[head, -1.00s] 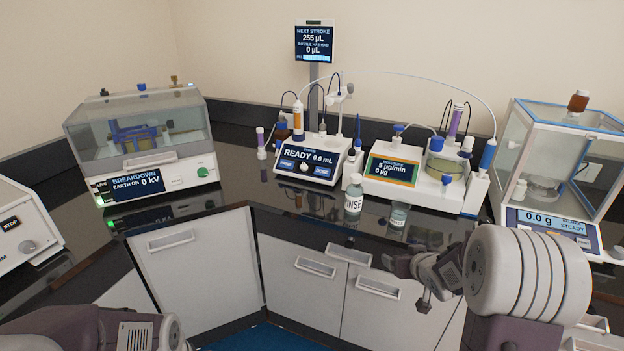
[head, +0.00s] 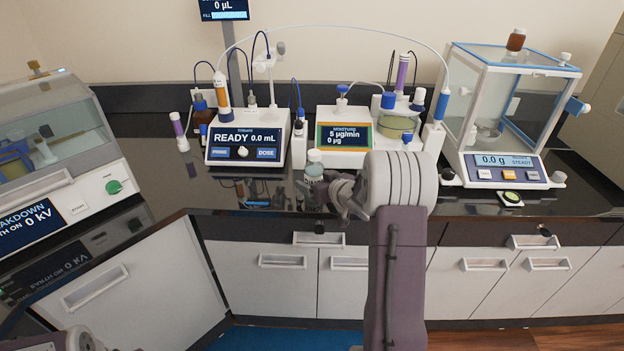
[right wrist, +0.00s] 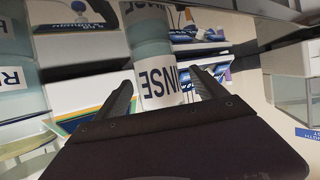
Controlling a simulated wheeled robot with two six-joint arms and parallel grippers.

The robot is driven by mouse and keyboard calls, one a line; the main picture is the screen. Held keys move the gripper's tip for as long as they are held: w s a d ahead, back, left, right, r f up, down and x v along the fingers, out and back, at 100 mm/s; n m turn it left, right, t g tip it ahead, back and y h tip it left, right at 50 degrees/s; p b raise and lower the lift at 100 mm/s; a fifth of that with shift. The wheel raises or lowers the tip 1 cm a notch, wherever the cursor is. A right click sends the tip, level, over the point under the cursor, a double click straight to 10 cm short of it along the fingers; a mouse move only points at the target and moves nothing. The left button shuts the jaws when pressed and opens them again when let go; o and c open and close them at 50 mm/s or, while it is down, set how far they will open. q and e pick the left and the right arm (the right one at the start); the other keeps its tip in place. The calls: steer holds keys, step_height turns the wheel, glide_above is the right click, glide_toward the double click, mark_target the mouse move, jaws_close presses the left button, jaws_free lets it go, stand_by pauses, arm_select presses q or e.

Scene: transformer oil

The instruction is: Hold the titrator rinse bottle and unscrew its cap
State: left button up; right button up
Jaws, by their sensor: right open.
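The rinse bottle (head: 314,170) stands on the dark counter in front of the titrator, with a pale cap (head: 314,156) on top. My right gripper (head: 322,192) is at the bottle and covers its lower part in the head view. In the right wrist view my right gripper (right wrist: 162,84) is open, with one finger on each side of the rinse bottle (right wrist: 152,40) and its label. I cannot tell whether the fingers touch it. The cap is not clear in that view. My left gripper is out of view; only part of my left arm shows at the bottom left.
The titrator (head: 247,137) and moisture meter (head: 345,135) stand behind the bottle. The balance (head: 505,165) is at right, the breakdown tester (head: 60,195) at left. Another labelled bottle (right wrist: 14,60) shows at the wrist view's left edge. The counter's front edge runs below my right gripper.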

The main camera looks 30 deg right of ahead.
mark_target(314, 152)
steer(key=x, duration=0.5)
steer(key=shift+s+d+f, duration=0.1)
steer(key=shift+d+f, duration=0.05)
steer(key=shift+s, duration=0.1)
steer(key=shift+c, duration=1.2)
steer(key=c, duration=0.5)
jaws_close()
steer(key=shift+r, duration=0.3)
step_height(314, 152, up, 10)
steer(key=p, duration=0.3)
steer(key=shift+f, duration=0.1)
